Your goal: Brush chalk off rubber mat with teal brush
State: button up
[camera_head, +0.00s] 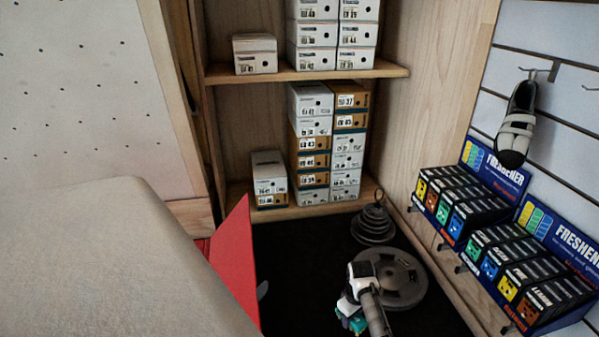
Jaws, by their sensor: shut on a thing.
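The dark rubber mat (300,265) covers the floor between the shelf and the display wall. My gripper (350,318) is low over the mat near the bottom of the view, at the end of my white and grey arm. It is shut on the teal brush (357,325), of which only a small teal part shows beneath it. I cannot tell whether the bristles touch the mat. No chalk can be made out clearly on the mat.
A large grey weight plate (410,285) lies right beside my arm, with a stack of smaller plates (373,224) behind. A red panel (236,262) and a grey padded block (120,265) bound the left. Freshener displays (495,165) line the right; shoeboxes (312,125) fill the back shelf.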

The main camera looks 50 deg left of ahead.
jog(key=s+a+f+n+b, duration=0.1)
jog(key=s+a+f+n, duration=0.2)
jog(key=s+f+n, duration=0.4)
jog(key=s+a+f+n+b, duration=0.2)
jog(key=s+a+f+n, duration=0.1)
jog(key=s+f, duration=0.4)
jog(key=s+d+f+n+b, duration=0.1)
jog(key=f+b, duration=0.1)
jog(key=f, duration=0.1)
jog(key=s+d+f+n+b, duration=0.1)
jog(key=s+f+b, duration=0.1)
jog(key=f, duration=0.2)
jog(key=s+d+f+n+b, duration=0.1)
jog(key=s+f+b, duration=0.1)
jog(key=f, duration=0.1)
jog(key=shift+s+d+f+n, duration=0.1)
jog(key=shift+d+f+n, duration=0.05)
jog(key=shift+f+n, duration=0.2)
jog(key=shift+f+b, duration=1)
jog(key=shift+r, duration=0.1)
